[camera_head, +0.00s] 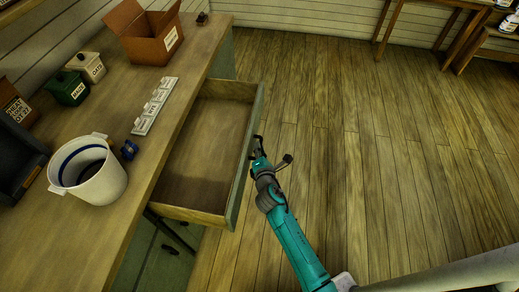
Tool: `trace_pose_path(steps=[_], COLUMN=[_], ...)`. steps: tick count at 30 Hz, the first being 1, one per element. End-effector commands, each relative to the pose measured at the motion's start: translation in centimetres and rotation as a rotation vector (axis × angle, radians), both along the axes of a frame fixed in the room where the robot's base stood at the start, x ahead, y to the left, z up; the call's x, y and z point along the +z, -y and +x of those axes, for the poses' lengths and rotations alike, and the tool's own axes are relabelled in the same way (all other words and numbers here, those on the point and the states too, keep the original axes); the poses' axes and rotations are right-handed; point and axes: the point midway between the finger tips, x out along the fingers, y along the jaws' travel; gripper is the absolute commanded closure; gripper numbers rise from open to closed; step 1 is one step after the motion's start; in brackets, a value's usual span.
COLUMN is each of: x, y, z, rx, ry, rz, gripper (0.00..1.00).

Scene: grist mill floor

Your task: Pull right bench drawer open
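The bench drawer (205,135) stands far out from the wooden bench (165,125), and its inside looks empty. Its green front panel (243,160) faces the open floor. My gripper (257,148) is at the outer side of this front panel, near its middle. The handle is hidden from this view, and I cannot tell whether the fingers are closed around it.
Plank floor (350,150) to the right is clear up to wooden furniture (440,25).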

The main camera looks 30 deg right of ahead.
Motion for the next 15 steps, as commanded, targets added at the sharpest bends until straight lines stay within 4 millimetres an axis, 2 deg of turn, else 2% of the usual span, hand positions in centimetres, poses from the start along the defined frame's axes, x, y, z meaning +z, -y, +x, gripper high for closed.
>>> trace_pose_path(steps=[1,2,11,15], x=[-0.13,-0.13,-0.05,0.05], y=[0.00,0.00,0.00,-0.25], z=[-0.07,-0.07,-0.09,-0.88], rx=[0.000,0.000,-0.001,0.000], ry=[-0.002,-0.002,-0.001,-0.002], rz=[0.001,0.001,0.000,0.000], gripper=[0.81,0.75,0.75,0.75])
